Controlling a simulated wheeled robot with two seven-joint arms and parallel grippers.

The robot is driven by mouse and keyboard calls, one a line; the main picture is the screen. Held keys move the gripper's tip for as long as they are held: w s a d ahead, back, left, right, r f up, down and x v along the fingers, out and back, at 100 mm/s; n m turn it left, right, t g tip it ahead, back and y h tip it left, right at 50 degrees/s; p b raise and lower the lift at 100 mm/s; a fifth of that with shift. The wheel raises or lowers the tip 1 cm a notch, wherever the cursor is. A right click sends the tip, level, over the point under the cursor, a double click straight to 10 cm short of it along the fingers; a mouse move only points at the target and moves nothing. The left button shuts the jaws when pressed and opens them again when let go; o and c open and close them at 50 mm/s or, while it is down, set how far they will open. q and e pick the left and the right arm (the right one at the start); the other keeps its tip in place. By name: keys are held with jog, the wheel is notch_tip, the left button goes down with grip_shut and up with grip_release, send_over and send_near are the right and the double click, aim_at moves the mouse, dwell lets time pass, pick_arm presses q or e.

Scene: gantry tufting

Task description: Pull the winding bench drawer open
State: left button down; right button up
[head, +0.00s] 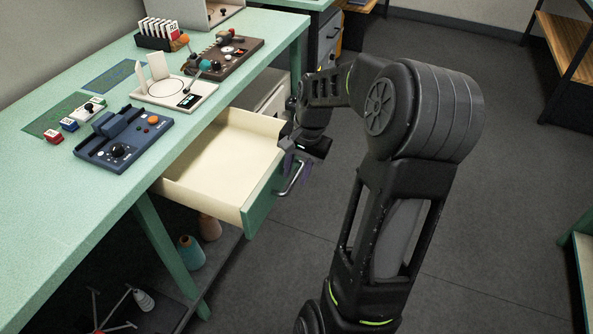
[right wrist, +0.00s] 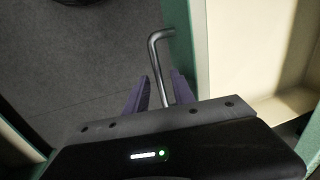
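The winding bench (head: 62,220) has a pale green top and stands at the left. Its drawer (head: 222,165), cream inside with a green front (head: 262,200), is pulled well out and looks empty. A bent metal handle (head: 294,180) sits on the drawer front; it also shows in the right wrist view (right wrist: 157,55). My right gripper (head: 291,166) is at the handle. In the right wrist view its two purple fingers (right wrist: 159,90) stand apart on either side of the handle bar, with a narrow gap visible. My left gripper is not in view.
On the bench top are a blue device (head: 125,140), a white device (head: 175,93), a brown device (head: 232,53) and a card rack (head: 158,35). Thread cones (head: 190,252) stand on the shelf below. The grey floor (head: 500,200) to the right is clear.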

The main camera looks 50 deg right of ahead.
notch_tip(320, 180, up, 8)
jog(key=s, duration=0.1)
jog(key=shift+s+d+f, duration=0.15)
jog(key=shift+d+f, duration=0.05)
dwell(0.4)
dwell(0.5)
